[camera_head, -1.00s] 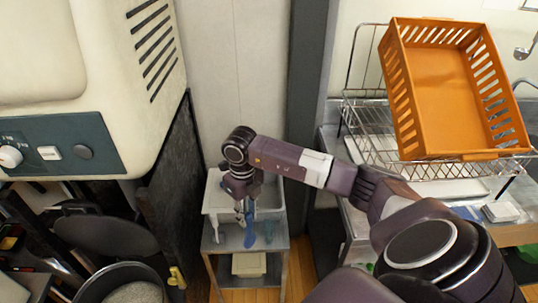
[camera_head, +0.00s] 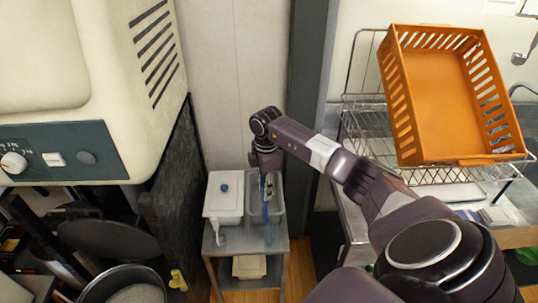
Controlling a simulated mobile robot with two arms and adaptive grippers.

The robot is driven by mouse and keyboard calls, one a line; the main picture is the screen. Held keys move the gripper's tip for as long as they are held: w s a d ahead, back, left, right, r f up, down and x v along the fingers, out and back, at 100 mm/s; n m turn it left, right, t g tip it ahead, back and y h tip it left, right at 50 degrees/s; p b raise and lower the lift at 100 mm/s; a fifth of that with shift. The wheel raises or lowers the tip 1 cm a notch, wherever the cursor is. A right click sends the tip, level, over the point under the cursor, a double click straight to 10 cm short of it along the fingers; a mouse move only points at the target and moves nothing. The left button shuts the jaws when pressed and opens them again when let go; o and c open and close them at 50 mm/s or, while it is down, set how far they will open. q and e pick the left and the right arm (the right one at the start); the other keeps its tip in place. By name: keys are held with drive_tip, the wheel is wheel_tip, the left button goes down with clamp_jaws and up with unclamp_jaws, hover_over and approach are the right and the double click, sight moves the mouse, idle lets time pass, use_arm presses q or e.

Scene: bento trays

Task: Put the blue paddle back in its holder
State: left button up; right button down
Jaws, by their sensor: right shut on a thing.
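My right gripper (camera_head: 267,187) points down over the small metal cart and is shut on the blue paddle (camera_head: 266,211). The paddle hangs downward, long and thin. It is in front of an open grey bin (camera_head: 280,207) on the cart's right side. My left gripper is out of view.
A white lidded box (camera_head: 224,205) with a blue knob stands on the cart's left, with a small white item (camera_head: 219,237) before it. A dark panel and pans (camera_head: 108,238) lie left. An orange basket (camera_head: 445,110) sits on a wire rack (camera_head: 385,150) at right.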

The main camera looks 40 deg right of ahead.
wheel_tip(320, 180, down, 6)
drive_tip(key=d+m+b, duration=0.1)
drive_tip(key=m+b, duration=0.2)
drive_tip(key=b, duration=0.2)
drive_tip(key=shift+d+f+m, duration=0.2)
drive_tip(key=shift+d+m, duration=0.15)
drive_tip(key=shift+m, duration=0.05)
idle(0.7)
drive_tip(key=shift+f, duration=0.1)
idle(0.5)
wheel_tip(320, 180, down, 8)
drive_tip(key=b, duration=0.4)
drive_tip(key=shift+r+b, duration=0.2)
drive_tip(key=shift+b, duration=0.1)
idle(0.9)
